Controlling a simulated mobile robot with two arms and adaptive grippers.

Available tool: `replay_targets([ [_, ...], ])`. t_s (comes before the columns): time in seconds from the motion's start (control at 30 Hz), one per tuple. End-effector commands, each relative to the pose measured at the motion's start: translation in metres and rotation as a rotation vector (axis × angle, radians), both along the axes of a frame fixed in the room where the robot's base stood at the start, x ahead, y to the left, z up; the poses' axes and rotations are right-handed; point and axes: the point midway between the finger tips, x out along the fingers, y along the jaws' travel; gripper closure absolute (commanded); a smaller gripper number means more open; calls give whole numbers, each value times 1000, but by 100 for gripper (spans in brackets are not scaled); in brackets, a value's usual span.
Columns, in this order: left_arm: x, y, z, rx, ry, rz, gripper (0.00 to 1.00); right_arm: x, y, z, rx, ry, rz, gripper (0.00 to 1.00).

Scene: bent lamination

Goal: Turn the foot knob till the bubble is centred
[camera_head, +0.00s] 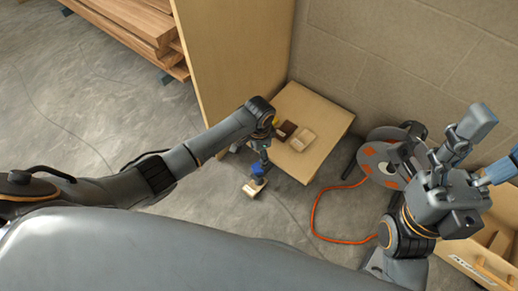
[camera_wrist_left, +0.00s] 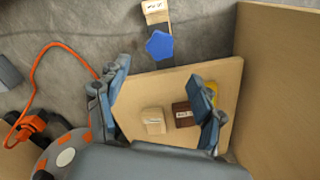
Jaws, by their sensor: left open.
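A blue knob (camera_head: 258,169) stands near a small wooden block (camera_head: 254,188) on the concrete floor, at the front left corner of a low wooden table (camera_head: 318,106). The knob shows as a blue polygon (camera_wrist_left: 159,46) in the left wrist view, with the labelled block (camera_wrist_left: 155,12) beyond it. My left gripper (camera_wrist_left: 158,72) is open, its fingers spread just short of the knob and not closed on it. On the tabletop are a dark brown block (camera_wrist_left: 184,114) and a cream block (camera_wrist_left: 153,120). No bubble can be made out. My right gripper (camera_head: 484,146) is apart at far right, open.
A tall wooden panel (camera_head: 232,50) rises behind the table, beside a block wall (camera_head: 400,50). A round grey-orange device (camera_head: 378,160) with an orange cable (camera_head: 314,210) stands to the right. Stacked planks (camera_head: 140,25) lie upper left.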

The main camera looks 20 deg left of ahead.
Motion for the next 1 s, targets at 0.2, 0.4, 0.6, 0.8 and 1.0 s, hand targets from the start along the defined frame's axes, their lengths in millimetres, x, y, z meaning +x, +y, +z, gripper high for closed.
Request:
replay_targets([
  [0.2,0,-1,20,-1,-1,0,32,0,0,0,0,0,0,32],
  [0.4,0,0,22,0,0,0,32,0,0,0,0,0,0,32],
  [0.6,0,-1,22,0,0,0,32,0,0,0,-1,0,0,32],
  [0.8,0,-1,22,-2,-2,0,32,0,0,0,0,0,0,32],
  [1.0,15,-38,28,-126,-167,0,32,0,0,0,1,1,0,32],
])
